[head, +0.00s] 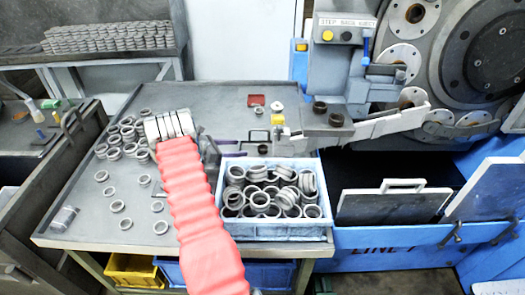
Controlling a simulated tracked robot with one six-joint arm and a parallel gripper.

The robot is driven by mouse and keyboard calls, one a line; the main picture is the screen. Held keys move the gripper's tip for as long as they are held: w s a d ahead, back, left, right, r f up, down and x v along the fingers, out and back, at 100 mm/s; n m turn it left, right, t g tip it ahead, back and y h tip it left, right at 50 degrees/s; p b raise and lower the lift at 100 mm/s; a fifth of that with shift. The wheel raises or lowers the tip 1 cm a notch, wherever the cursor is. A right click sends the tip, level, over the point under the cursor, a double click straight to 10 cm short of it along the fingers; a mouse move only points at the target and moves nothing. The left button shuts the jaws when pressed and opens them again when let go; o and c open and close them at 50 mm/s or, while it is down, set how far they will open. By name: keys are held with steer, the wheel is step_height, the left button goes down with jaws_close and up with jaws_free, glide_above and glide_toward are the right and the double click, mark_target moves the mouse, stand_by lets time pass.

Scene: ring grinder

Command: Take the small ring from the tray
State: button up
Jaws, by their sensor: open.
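A blue crate (277,233) stands at the right of the grey worktable and is heaped with several grey metal rings (262,199). Many loose rings lie on the table to its left, such as one (126,224) near the front edge. Two dark rings (336,119) sit on a small grey plate of the machine, behind and right of the crate. I cannot tell which ring is the small one. My red-sleeved arm reaches over the table, and my gripper (222,147) is at its far end, just behind and left of the crate. It is open and touches no ring that I can see.
A dark bench (50,170) stands at left. The back middle of the table is mostly clear.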

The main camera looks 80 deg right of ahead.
glide_toward(266, 147)
steer(key=shift+s+d+f, duration=0.15)
steer(key=shift+s+d, duration=0.1)
steer(key=shift+s, duration=0.25)
steer(key=shift+x, duration=2.6)
steer(key=shift+f, duration=0.15)
steer(key=shift+c, duration=0.4)
steer(key=c, duration=1.1)
steer(key=shift+w, duration=0.1)
step_height(266, 147, up, 18)
